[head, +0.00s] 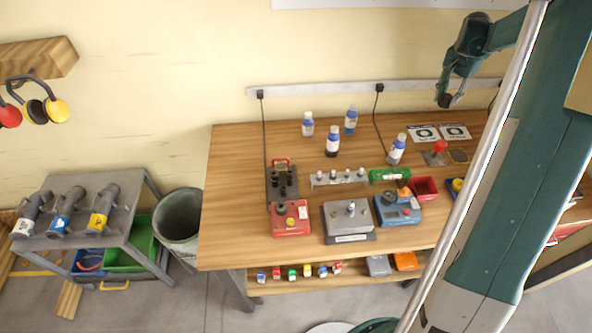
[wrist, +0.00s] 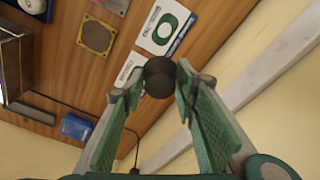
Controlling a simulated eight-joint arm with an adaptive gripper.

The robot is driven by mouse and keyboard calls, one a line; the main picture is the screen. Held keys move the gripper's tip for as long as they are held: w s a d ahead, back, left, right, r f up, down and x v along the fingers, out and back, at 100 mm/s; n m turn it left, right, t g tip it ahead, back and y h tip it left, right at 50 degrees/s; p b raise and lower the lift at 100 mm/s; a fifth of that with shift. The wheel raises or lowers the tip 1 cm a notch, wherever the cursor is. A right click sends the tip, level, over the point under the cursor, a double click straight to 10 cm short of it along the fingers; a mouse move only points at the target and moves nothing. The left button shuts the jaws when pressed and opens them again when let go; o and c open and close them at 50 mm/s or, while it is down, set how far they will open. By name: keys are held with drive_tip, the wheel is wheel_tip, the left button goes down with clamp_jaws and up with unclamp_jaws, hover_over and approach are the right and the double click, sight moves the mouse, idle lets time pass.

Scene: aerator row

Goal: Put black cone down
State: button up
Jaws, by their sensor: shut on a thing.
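The black cone (wrist: 160,76) is held between the fingertips of my gripper (wrist: 157,88) in the wrist view. It shows as a dark, rounded piece, and its full shape cannot be told. In the head view my gripper (head: 451,97) hangs at the upper right, in front of the wall and above the back of the wooden table (head: 235,180). The cone (head: 445,101) is a small dark spot at its tips there. The cone is clear of the tabletop.
Two white cards with green rings (head: 425,133) (head: 454,132) lie below my gripper. Close by are a red-topped device (head: 440,146) and a square brown pad (head: 459,156). Several bottles (head: 396,150) stand to the left. The table's back left is clear.

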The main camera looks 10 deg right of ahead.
drive_tip(key=w+a+n, duration=0.3)
drive_tip(key=a+n, duration=0.4)
drive_tip(key=a, duration=3.7)
drive_tip(key=s+a+n, duration=0.2)
drive_tip(key=s+a, duration=0.4)
drive_tip(key=a, duration=0.7)
drive_tip(key=s+a+n+y, duration=0.1)
drive_tip(key=s+a+n, duration=0.2)
drive_tip(key=s+a, duration=0.65)
drive_tip(key=s+a+n, duration=0.2)
drive_tip(key=s+a, duration=0.1)
drive_tip(key=a, duration=1.2)
drive_tip(key=shift+t, duration=0.3)
drive_tip(key=shift+s+a+f, duration=0.1)
drive_tip(key=shift+a+f, duration=0.05)
drive_tip(key=shift+f, duration=0.75)
drive_tip(key=shift+s+a+f, duration=0.1)
drive_tip(key=shift+s+f, duration=0.05)
drive_tip(key=shift+f, duration=0.7)
drive_tip(key=shift+s+a+f, duration=0.1)
drive_tip(key=shift+a+f, duration=0.05)
drive_tip(key=shift+f, duration=0.75)
drive_tip(key=shift+f, duration=0.15)
drive_tip(key=shift+f, duration=2.8)
